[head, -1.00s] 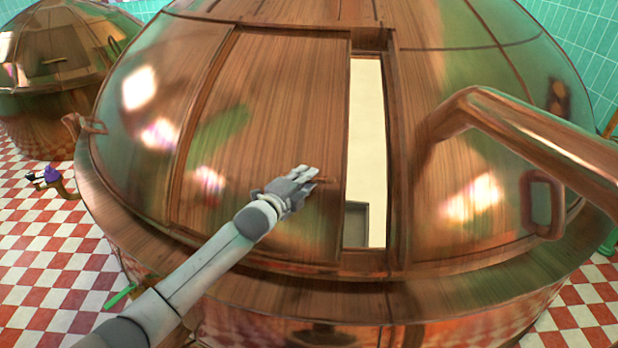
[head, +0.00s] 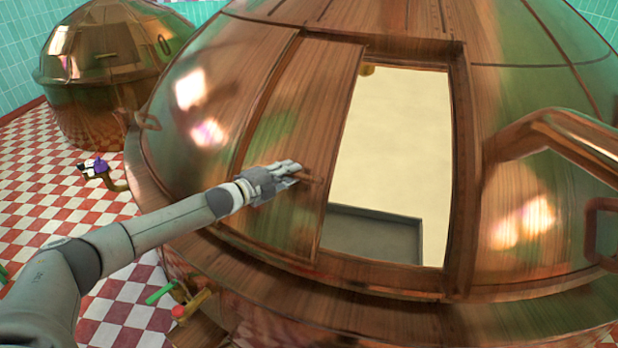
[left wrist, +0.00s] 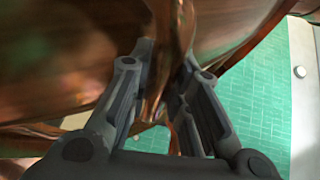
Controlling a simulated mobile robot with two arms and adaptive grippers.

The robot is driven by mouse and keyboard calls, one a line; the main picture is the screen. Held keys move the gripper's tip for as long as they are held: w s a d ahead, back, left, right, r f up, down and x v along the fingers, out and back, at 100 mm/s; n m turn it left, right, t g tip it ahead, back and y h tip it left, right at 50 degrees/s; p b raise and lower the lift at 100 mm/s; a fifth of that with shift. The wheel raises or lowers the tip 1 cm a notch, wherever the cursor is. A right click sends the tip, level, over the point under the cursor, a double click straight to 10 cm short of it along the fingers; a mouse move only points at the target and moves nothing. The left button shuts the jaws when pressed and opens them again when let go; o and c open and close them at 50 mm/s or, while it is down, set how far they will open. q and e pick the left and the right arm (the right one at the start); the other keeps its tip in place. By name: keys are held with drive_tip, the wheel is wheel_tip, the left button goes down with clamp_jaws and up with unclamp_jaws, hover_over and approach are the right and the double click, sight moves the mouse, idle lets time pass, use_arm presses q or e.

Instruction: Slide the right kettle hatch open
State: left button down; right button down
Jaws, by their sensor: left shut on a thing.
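The right copper kettle (head: 228,95) fills most of the head view. Its hatch panel (head: 312,110) is slid to the left, and a wide opening (head: 392,150) shows a pale interior with a grey box-like shape low inside. My left gripper (head: 294,172) is at the right part of the hatch panel, shut on the hatch handle (head: 312,180). In the left wrist view the fingers (left wrist: 160,90) stand on both sides of a copper-coloured piece, the handle (left wrist: 158,75). The fingers hide part of the handle. My right gripper is not in view.
A smaller copper kettle (head: 105,60) stands at the far left on the red and white checked floor (head: 45,180). A thick copper pipe (head: 570,140) arches over the right side. A valve with a purple knob (head: 100,166) and a green-handled valve (head: 160,294) stick out near the kettle's left side.

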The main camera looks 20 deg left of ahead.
use_arm(q)
drive_tip(key=shift+a+r, duration=0.1)
drive_tip(key=shift+a, duration=0.3)
drive_tip(key=shift+d, duration=0.1)
drive_tip(key=c, duration=1.5)
unclamp_jaws()
drive_tip(key=shift+d, duration=0.2)
drive_tip(key=shift+c, duration=0.2)
drive_tip(key=shift+o, duration=1.1)
drive_tip(key=shift+s+d, duration=0.15)
drive_tip(key=shift+d, duration=0.1)
drive_tip(key=shift+a, duration=0.1)
drive_tip(key=shift+s+a, duration=0.1)
drive_tip(key=shift+s, duration=0.05)
drive_tip(key=v, duration=1.1)
drive_tip(key=shift+s, duration=0.25)
